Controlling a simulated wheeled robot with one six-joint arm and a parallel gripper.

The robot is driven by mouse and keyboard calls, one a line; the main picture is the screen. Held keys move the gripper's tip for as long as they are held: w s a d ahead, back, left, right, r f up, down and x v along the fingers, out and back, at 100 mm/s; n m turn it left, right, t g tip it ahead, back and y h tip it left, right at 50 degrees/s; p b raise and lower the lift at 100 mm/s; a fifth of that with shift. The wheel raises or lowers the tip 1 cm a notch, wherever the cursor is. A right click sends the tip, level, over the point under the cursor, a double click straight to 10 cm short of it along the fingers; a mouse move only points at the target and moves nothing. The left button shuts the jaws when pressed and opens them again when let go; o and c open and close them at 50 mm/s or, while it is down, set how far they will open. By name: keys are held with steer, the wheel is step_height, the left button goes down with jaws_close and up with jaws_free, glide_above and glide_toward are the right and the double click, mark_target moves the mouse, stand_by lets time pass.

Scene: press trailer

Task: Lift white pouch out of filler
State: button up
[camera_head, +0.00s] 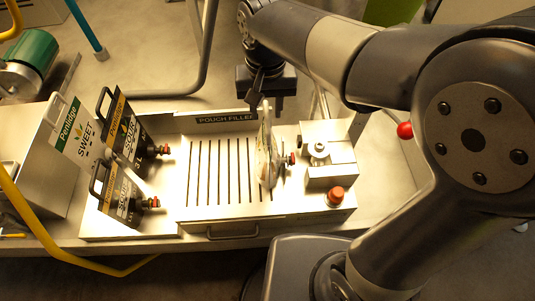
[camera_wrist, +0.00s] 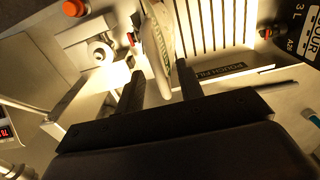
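The white pouch (camera_head: 265,155) stands on edge at the right end of the slotted plate of the pouch filler (camera_head: 228,119), its red-capped spout facing right. In the wrist view the pouch (camera_wrist: 161,45) runs from the top edge to between my two fingers. My gripper (camera_head: 266,103) is above the back end of the pouch, pointing down. In the wrist view my gripper (camera_wrist: 163,90) is open, with a gap on either side of the pouch. I cannot tell how deep the pouch sits between the fingers.
Black pouches (camera_head: 125,125) with handles and red-capped spouts stand left of the slots. A metal block with a nozzle (camera_head: 318,150) and a red button (camera_head: 336,194) are right of the pouch. The middle slots are empty.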

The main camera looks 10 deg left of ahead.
step_height(320, 180, down, 4)
steer(key=shift+s+d+f+p, duration=0.1)
steer(key=shift+s+p, duration=0.05)
steer(key=shift+p, duration=0.15)
steer(key=shift+c, duration=0.5)
jaws_close()
stand_by(0.7)
steer(key=shift+r, duration=0.2)
